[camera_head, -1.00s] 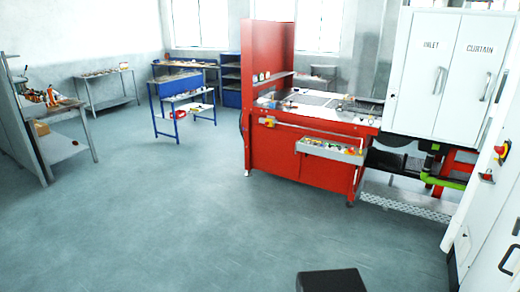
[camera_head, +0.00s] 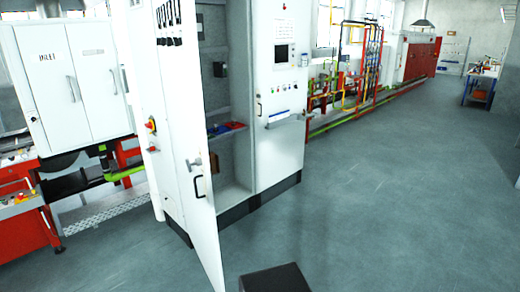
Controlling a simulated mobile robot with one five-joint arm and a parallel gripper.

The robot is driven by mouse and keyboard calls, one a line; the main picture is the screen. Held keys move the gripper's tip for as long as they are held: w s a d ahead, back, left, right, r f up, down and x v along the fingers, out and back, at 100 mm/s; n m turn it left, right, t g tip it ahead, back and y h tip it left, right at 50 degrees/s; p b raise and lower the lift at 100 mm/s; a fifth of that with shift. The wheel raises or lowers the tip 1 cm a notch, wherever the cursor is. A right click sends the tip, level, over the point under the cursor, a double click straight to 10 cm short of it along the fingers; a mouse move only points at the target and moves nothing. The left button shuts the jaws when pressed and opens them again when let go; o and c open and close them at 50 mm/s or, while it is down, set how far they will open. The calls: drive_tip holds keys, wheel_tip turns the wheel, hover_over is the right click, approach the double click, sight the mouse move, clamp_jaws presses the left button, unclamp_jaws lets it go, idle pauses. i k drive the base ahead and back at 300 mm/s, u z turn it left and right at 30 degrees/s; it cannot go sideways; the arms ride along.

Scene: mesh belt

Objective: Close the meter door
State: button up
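A tall white cabinet (camera_head: 146,100) stands left of centre with one door swung open toward me. The open door (camera_head: 207,235) is seen at a steep angle and carries a black handle (camera_head: 200,187). I can read no label on it, so I cannot tell for sure that it is the meter door. Behind it the cabinet's inside shows, with a shelf (camera_head: 226,129) holding small red and blue items. My gripper is not in view.
A closed white cabinet section (camera_head: 280,80) with a screen and handle adjoins on the right. Coloured pipes (camera_head: 350,65) line the back. The floor (camera_head: 390,200) at right is clear.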

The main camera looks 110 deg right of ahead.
sight(180, 66)
drive_tip(key=z, duration=1.15)
drive_tip(key=k, duration=0.15)
drive_tip(key=z, duration=1.85)
drive_tip(key=i, duration=1)
drive_tip(key=z, duration=0.25)
drive_tip(key=k, duration=0.8)
drive_tip(key=u, duration=0.2)
drive_tip(key=i, duration=0.8)
drive_tip(key=u, duration=4.6)
drive_tip(key=i, duration=0.1)
drive_tip(key=z, duration=2.95)
